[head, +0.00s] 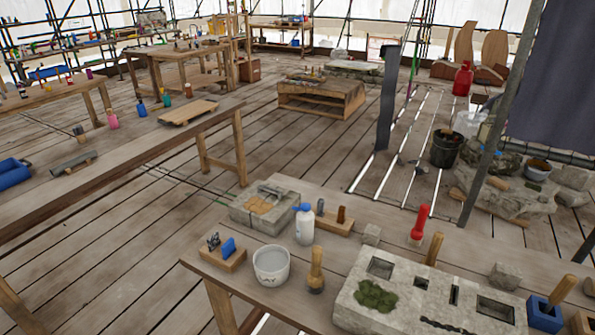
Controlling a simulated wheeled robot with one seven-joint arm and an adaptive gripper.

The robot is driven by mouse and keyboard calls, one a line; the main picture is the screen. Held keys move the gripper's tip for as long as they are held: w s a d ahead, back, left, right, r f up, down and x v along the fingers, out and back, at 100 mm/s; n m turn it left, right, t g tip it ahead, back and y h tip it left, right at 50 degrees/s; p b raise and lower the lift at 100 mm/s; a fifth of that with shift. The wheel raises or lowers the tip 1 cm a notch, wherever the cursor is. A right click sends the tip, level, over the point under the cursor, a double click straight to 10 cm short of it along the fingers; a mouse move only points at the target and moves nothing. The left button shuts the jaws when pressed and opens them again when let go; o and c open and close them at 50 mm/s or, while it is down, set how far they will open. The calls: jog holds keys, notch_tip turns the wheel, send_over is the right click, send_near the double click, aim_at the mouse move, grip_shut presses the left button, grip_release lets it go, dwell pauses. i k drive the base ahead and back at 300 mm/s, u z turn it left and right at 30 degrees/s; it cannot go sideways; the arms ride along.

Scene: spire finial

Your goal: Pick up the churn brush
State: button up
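What looks like the churn brush (316,270) stands upright on the near wooden table (215,275), with a pale wooden handle on top and a dark, rounded lower end. It stands just right of a white bucket (271,267) and left of a carved stone block (350,310), apart from both as far as I can tell. A white bottle with a blue cap (304,226) stands behind it. My gripper is not in view.
A red-handled tool (419,222), a wooden handle (434,249) and a blue block (543,315) are on the right. A small wooden stand with blue pieces (224,254) is left of the bucket. A long bench (150,155) stands left; planked floor between is mostly clear.

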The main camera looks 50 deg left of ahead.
aim_at(315, 278)
jog(key=k, duration=0.9)
jog(key=u, duration=0.55)
jog(key=i, duration=0.9)
jog(key=u, duration=0.6)
